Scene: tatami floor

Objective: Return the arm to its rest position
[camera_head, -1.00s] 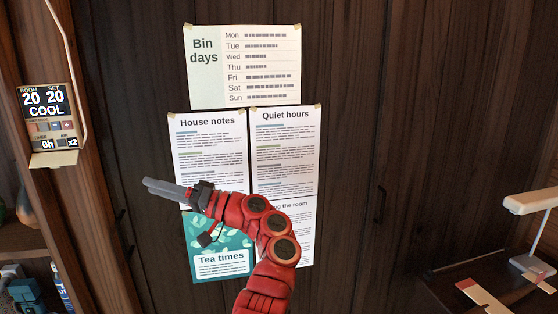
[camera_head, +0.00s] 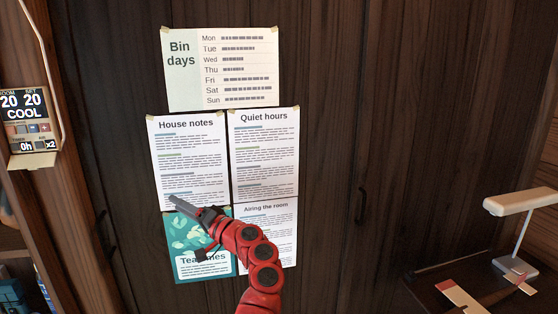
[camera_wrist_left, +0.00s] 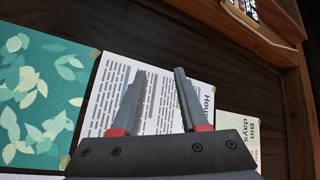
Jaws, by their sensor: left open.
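My left arm (camera_head: 255,262) is red and comes up from the bottom of the head view. Its dark grey gripper (camera_head: 176,202) points up and left in front of the posters. In the left wrist view the gripper (camera_wrist_left: 160,100) has its two fingers spread apart with nothing between them. Behind the fingers is the "House notes" sheet (camera_head: 187,150), and the teal "Tea times" sheet (camera_head: 190,240) is partly hidden by the arm. My right gripper is not in view.
The dark wall also bears the "Bin days" sheet (camera_head: 222,68) and the "Quiet hours" sheet (camera_head: 264,155). A control panel reading COOL (camera_head: 28,120) is on the left post. A white lamp (camera_head: 520,205) stands on a dark desk at the lower right.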

